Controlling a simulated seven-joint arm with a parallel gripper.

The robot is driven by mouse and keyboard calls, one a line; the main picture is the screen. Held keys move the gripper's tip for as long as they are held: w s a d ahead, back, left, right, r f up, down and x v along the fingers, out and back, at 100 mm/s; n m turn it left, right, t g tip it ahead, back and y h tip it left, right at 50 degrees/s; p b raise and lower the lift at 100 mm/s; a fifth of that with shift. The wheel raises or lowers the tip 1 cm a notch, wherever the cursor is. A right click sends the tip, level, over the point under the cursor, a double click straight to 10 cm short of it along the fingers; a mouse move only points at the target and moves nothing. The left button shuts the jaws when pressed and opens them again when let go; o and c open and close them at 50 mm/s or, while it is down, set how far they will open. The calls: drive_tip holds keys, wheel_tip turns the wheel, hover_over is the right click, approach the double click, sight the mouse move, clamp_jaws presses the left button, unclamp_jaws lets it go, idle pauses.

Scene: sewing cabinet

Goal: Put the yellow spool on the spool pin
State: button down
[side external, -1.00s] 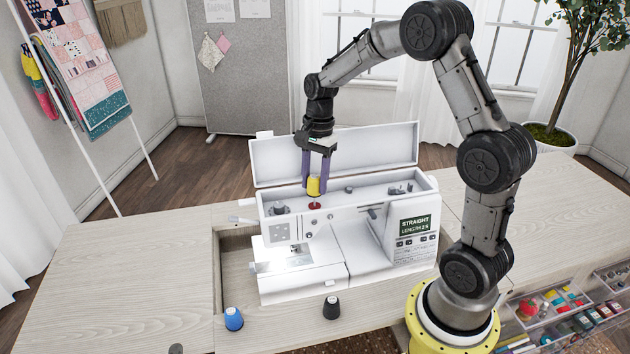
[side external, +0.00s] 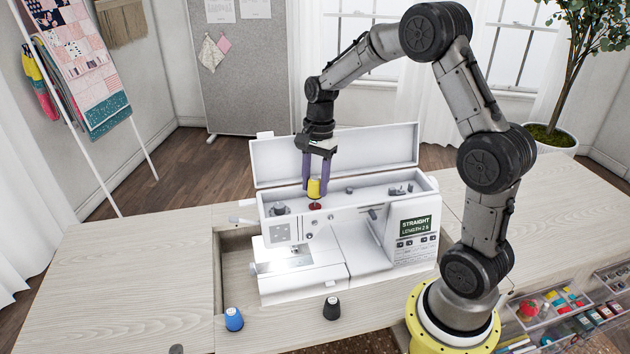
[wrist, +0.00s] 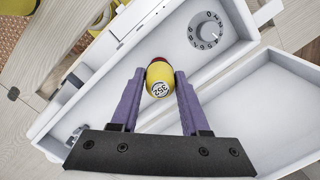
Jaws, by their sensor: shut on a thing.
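The yellow spool (side external: 314,188) is held upright between the purple fingers of my gripper (side external: 315,190), above the open top of the white sewing machine (side external: 345,235). In the wrist view, the spool (wrist: 159,79) shows its numbered end between the fingertips. A dark red round piece (side external: 315,206) sits just below the spool on the machine, and its edge (wrist: 158,60) shows past the spool in the wrist view. The spool pin itself is not seen; the spool may hide it. I cannot tell whether the spool touches the red piece.
The machine's raised lid (side external: 335,153) stands right behind my gripper. A dial (wrist: 206,30) and other small parts are in the open top compartment. A blue spool (side external: 233,319) and a black spool (side external: 331,308) stand on the table in front. The table's left side is clear.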

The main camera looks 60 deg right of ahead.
drive_tip(key=shift+f, duration=0.95)
idle(0.5)
drive_tip(key=shift+c, duration=1.5)
unclamp_jaws()
wheel_tip(320, 180, up, 14)
drive_tip(key=d, duration=0.1)
drive_tip(key=shift+d+f, duration=0.15)
drive_tip(key=shift+d, duration=0.2)
